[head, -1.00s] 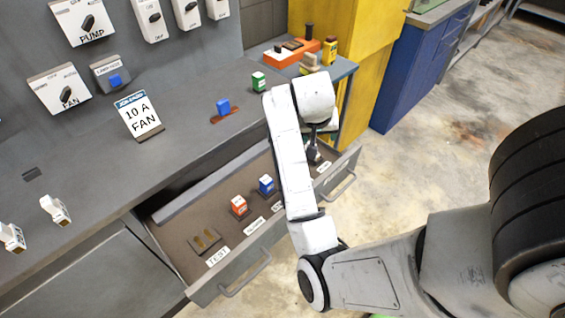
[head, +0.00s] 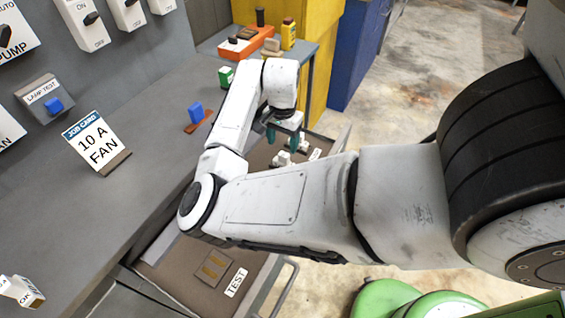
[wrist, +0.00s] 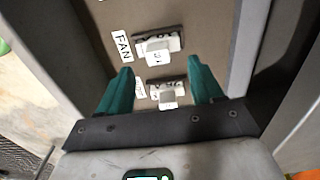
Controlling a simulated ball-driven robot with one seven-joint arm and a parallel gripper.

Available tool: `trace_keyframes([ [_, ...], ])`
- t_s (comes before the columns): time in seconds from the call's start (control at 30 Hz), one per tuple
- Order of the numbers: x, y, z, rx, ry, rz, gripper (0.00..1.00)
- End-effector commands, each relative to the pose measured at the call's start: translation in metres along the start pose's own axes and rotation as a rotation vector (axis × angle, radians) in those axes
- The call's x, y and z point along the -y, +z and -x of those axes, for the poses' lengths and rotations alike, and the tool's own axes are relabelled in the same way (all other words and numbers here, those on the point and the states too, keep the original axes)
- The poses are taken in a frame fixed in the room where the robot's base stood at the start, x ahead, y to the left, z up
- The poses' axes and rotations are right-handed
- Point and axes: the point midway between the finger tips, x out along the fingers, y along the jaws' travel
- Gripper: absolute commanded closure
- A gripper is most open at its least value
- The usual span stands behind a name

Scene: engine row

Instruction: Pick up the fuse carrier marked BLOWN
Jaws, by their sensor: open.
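Two white fuse carriers sit in dark holders in the open drawer (head: 160,258). In the wrist view, the farther carrier (wrist: 158,51) is beside a FAN label, and the nearer carrier (wrist: 167,94) is beside a partly hidden label. Their own markings are too small to read, so I cannot tell which says BLOWN. My gripper (wrist: 160,74) is open, with its teal fingers apart over the two carriers and nothing held. In the head view it also shows above the drawer's far end. My arm hides the drawer's middle.
A job card (head: 95,140) reading 10 A FAN stands on the bench. A white carrier (head: 24,292) is at lower left. The drawer walls bound the space around my gripper.

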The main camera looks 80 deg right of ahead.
Motion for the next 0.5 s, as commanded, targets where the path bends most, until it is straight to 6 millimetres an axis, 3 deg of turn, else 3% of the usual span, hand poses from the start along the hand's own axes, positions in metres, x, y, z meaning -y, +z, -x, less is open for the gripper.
trace_keyframes([
  [0.27, -0.001, 0.000, -0.022, 0.001, 0.000, 0.001, 0.34],
  [0.5, -0.003, -0.001, -0.056, 0.000, 0.001, 0.001, 0.34],
])
